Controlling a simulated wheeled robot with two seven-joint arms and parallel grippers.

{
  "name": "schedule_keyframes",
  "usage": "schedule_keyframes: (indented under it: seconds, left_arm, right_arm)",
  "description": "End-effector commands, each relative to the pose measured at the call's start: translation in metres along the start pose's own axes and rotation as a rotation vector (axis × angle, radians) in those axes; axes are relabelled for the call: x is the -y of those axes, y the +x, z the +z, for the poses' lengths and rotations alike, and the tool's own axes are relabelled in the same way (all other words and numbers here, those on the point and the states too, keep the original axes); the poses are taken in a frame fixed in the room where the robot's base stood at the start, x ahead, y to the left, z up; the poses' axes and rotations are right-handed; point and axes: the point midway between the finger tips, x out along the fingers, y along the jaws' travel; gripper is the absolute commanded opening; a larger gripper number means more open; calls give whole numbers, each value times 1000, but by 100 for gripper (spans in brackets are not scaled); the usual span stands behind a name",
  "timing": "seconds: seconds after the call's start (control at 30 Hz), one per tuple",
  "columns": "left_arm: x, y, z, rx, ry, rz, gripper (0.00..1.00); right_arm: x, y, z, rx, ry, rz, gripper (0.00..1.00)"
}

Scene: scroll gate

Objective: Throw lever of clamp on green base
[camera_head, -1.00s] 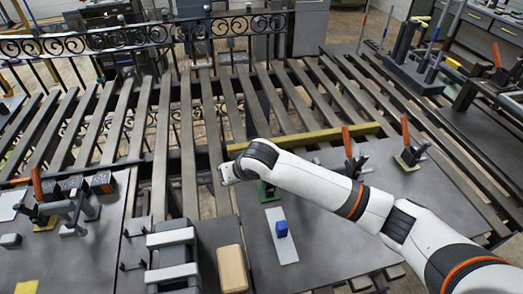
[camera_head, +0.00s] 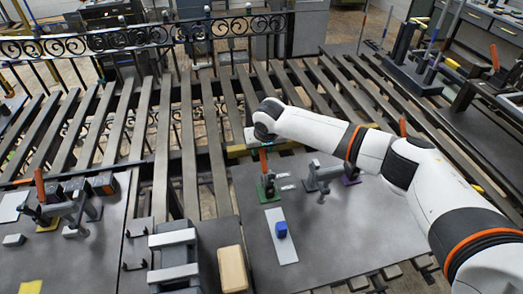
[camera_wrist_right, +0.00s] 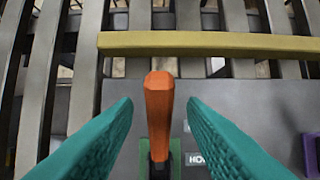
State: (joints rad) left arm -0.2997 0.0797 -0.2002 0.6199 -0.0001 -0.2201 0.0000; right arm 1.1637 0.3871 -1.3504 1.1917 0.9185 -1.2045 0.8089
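The clamp on the green base (camera_head: 267,191) stands on the grey plate in the head view. Its orange lever (camera_head: 263,160) points up. In the right wrist view the orange lever (camera_wrist_right: 159,105) stands between my two teal fingers, with part of the green base (camera_wrist_right: 175,155) below it. My right gripper (camera_head: 251,138) is open around the lever, with a gap visible on both sides. My left gripper is not in view.
A clamp on a purple base (camera_head: 350,180) stands to the right. A yellow bar (camera_head: 236,151) lies behind the lever. A blue block (camera_head: 281,229) sits on a white strip (camera_head: 287,250) in front. Other clamps stand on the left plate (camera_head: 80,255).

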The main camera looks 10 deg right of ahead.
Motion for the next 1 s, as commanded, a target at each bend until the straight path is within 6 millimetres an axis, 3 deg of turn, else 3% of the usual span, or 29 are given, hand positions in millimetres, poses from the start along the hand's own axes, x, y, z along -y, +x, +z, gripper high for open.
schedule_keyframes:
  seconds: [0.23,0.63,0.87,1.0]
  left_arm:
    - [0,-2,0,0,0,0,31]
    - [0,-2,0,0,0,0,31]
    - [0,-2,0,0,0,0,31]
    - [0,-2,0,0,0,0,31]
  right_arm:
    - [0,28,0,-1,0,0,38]
    - [0,34,0,0,-1,0,38]
    - [0,34,0,0,0,0,1]
    - [0,34,0,0,0,0,0]
